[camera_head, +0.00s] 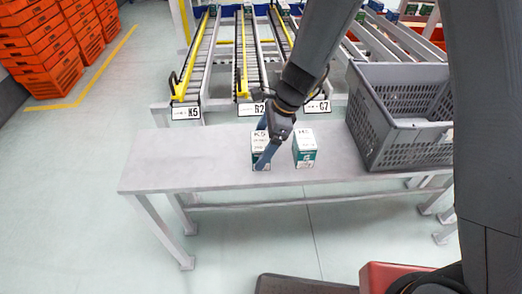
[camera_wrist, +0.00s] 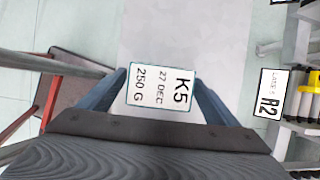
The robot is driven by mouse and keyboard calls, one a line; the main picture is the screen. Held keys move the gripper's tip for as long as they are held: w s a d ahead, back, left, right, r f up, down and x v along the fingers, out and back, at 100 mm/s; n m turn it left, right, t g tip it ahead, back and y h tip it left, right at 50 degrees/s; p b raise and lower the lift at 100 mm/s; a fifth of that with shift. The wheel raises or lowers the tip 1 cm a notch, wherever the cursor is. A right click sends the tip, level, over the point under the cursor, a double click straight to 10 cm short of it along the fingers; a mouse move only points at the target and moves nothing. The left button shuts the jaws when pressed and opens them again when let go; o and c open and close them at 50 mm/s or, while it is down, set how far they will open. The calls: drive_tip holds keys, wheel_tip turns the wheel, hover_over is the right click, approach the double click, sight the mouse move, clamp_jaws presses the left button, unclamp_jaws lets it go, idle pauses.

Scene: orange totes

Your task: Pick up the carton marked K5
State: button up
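The K5 carton (camera_head: 259,139) stands upright on the grey table, a small white box with a green lower part. In the wrist view its top label (camera_wrist: 160,87) reads K5, 27 DEC, 250 G. My gripper (camera_head: 264,150) is down at this carton, with a blue finger crossing its front. In the wrist view my gripper's fingers (camera_wrist: 160,78) are spread on either side of the carton, which is between them. They look open; any contact with its sides is hard to see.
A second, similar carton (camera_head: 304,147) stands just right of the K5 carton. A grey crate (camera_head: 405,150) sits at the table's right end. The table's left part (camera_head: 185,160) is clear. Roller lanes with signs K5 (camera_head: 186,113), R2 (camera_head: 251,109) and G7 (camera_head: 317,107) lie behind. Orange totes (camera_head: 45,50) are stacked far left.

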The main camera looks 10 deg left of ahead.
drive_tip(key=c, duration=1.1)
drive_tip(key=shift+r, duration=0.1)
